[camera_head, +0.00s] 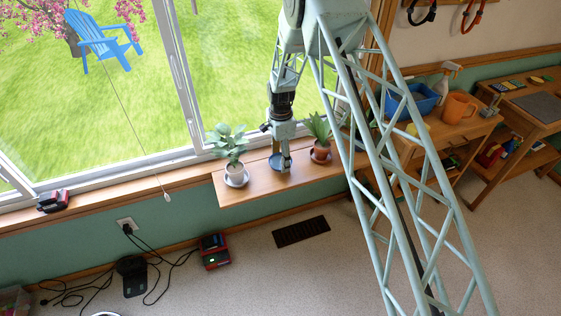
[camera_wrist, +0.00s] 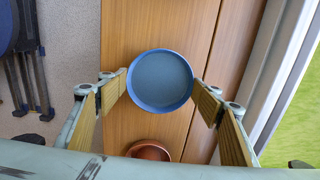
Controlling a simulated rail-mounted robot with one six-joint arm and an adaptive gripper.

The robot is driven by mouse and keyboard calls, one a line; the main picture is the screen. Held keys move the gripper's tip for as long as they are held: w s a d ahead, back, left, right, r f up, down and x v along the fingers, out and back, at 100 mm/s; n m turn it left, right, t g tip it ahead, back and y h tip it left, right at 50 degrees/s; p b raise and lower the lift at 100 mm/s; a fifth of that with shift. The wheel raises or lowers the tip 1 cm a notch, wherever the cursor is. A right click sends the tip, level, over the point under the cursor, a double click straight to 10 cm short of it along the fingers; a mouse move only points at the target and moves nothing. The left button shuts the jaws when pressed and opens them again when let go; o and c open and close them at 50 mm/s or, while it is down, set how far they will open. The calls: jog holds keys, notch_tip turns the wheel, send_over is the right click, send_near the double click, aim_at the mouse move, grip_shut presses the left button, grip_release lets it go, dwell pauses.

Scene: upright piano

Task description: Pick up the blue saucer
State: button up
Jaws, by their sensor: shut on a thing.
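The blue saucer (camera_wrist: 160,80) is round and shallow with a raised rim, and it looks empty. In the wrist view it sits between the two padded fingertips of my gripper (camera_wrist: 159,85), which touch its rim on opposite sides. In the head view my gripper (camera_head: 284,168) points down over the wooden shelf (camera_head: 245,192), between two potted plants. Only part of the saucer shows there, behind the fingers. It is at or close to the shelf surface; I cannot tell whether it touches.
A plant in a white pot (camera_head: 235,172) stands left of my gripper, and a plant in a terracotta pot (camera_head: 320,151) stands close on the right. The window lies behind. A side table with a blue bin (camera_head: 412,103) and orange watering can (camera_head: 459,106) is farther right.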

jog(key=shift+r, duration=0.45)
jog(key=shift+s+a+r, duration=0.1)
jog(key=shift+s+r, duration=0.05)
jog(key=shift+s, duration=0.05)
jog(key=s+a+r+p, duration=0.1)
jog(key=s+a, duration=0.4)
jog(key=s, duration=0.9)
jog(key=shift+s+r+p, duration=0.2)
jog(key=shift+s+p, duration=0.2)
jog(key=shift+p, duration=0.4)
jog(key=shift+d, duration=0.1)
jog(key=d+r+n, duration=0.4)
jog(key=d, duration=0.6)
jog(key=s+d+r+n, duration=0.1)
jog(key=d+r+n, duration=0.3)
jog(key=d, duration=0.6)
jog(key=s+d+r+n, duration=0.1)
jog(key=d+r+n, duration=0.4)
jog(key=d, duration=0.4)
jog(key=shift+d, duration=0.4)
jog(key=shift+d, duration=0.1)
